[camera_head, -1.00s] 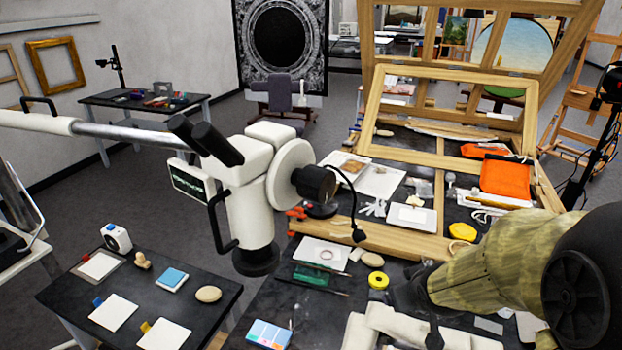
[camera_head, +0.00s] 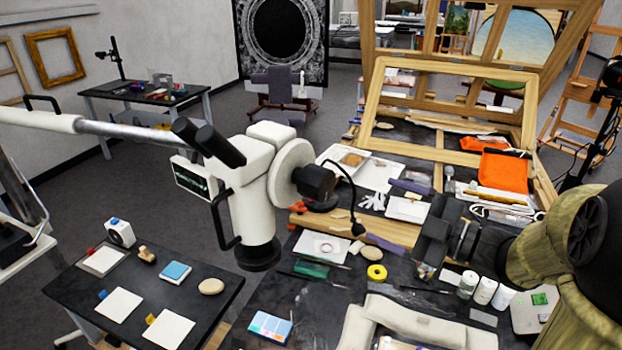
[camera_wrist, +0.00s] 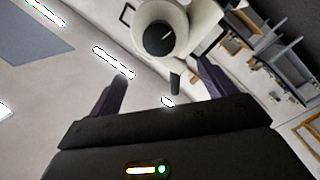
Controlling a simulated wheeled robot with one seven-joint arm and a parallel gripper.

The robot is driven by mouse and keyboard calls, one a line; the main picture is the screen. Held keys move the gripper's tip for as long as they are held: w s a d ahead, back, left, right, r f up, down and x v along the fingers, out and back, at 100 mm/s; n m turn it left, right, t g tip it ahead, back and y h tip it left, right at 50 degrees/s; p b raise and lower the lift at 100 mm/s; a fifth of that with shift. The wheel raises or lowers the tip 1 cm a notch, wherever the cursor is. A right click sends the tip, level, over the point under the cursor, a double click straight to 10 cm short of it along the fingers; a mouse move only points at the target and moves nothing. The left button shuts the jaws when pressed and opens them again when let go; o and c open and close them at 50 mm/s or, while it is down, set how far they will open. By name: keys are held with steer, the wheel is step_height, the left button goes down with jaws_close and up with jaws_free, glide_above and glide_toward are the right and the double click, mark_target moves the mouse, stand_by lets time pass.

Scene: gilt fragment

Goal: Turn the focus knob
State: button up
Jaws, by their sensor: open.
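The white microscope (camera_head: 245,190) hangs from a boom over the left of the bench. Its black focus knob (camera_head: 313,182) sticks out to the right of a white disc. In the wrist view the knob (camera_wrist: 158,38) appears as a dark round face with a pale line, ahead of the fingers and towards the top of the picture. My gripper (camera_head: 379,211) is open and empty, with its purple fingers pointing left, to the right of and apart from the knob. Both fingers also show in the wrist view (camera_wrist: 162,74), spread wide.
A thin black gooseneck (camera_head: 352,195) curves down between knob and gripper. Below lie a yellow tape roll (camera_head: 377,272), white jars (camera_head: 485,290) and a white padded cushion (camera_head: 420,325). A wooden frame (camera_head: 450,75) stands behind. A side table (camera_head: 215,308) is at lower left.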

mark_target(311, 181)
steer(key=p+x, duration=0.6)
steer(key=x, duration=1.1)
steer(key=shift+w+a+f+p, duration=0.1)
steer(key=shift+w+a+p, duration=0.1)
steer(key=shift+a+p, duration=0.1)
steer(key=c, duration=1)
